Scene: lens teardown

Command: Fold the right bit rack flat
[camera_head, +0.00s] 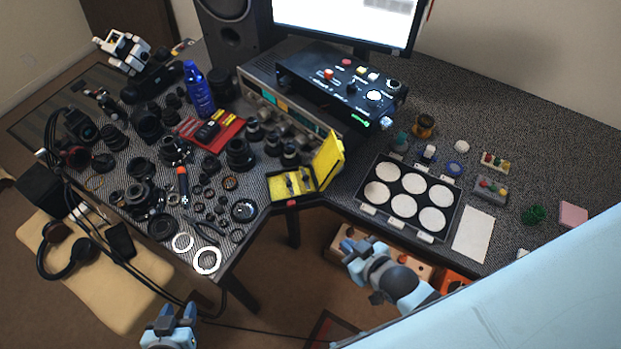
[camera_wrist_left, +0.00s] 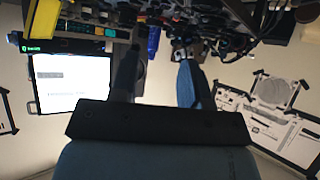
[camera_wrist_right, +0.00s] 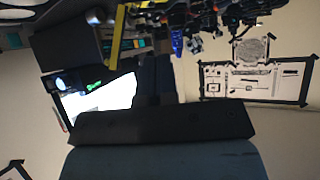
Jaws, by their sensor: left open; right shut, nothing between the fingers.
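A yellow case (camera_head: 291,196) stands open at the desk's inner corner, with its yellow lid (camera_head: 328,160) raised on the right. Two small bit racks sit inside, and the right bit rack (camera_head: 306,179) is nearer the lid. They are too small to tell how far each is tilted. Yellow parts, probably of the case, show in the left wrist view (camera_wrist_left: 45,18) and the right wrist view (camera_wrist_right: 118,35). My left gripper (camera_head: 178,312) is open and empty, low in front of the desk. My right gripper (camera_head: 354,258) is shut and empty, in front of the desk, right of and below the case.
Lenses, rings and tools crowd the left desk. A red tray (camera_head: 225,135) and blue bottle (camera_head: 198,90) stand behind them. A black tray of white discs (camera_head: 450,228) lies right of the case. Instruments (camera_head: 285,98) stand behind it. The floor space before the corner is open.

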